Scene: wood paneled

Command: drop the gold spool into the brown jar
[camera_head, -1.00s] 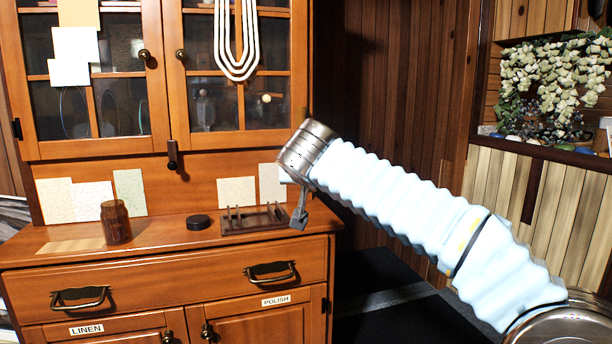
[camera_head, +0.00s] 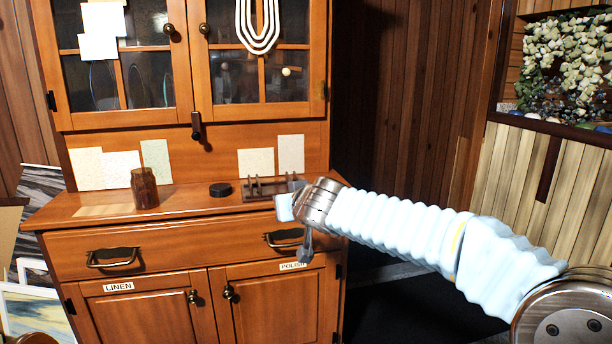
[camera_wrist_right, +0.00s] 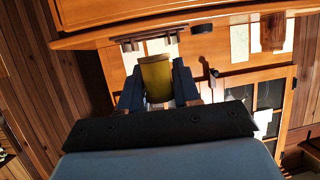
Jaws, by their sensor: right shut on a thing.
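The brown jar (camera_head: 144,188) stands upright on the cabinet's counter, left of a black disc; it also shows at the upper right of the right wrist view (camera_wrist_right: 272,32). The gold spool (camera_wrist_right: 156,80) is between the fingers of my right gripper (camera_wrist_right: 157,84), which is shut on it. In the head view my right gripper (camera_head: 297,220) is by the right end of the counter's front edge, well to the right of the jar. The spool cannot be made out there. My left gripper is in neither view.
The wooden cabinet (camera_head: 180,255) has a black disc (camera_head: 220,190) and a dark slotted rack (camera_head: 270,188) on its counter (camera_head: 185,210). The rack stands between the jar's side and my right gripper. Paper sheets (camera_head: 120,168) line the back panel.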

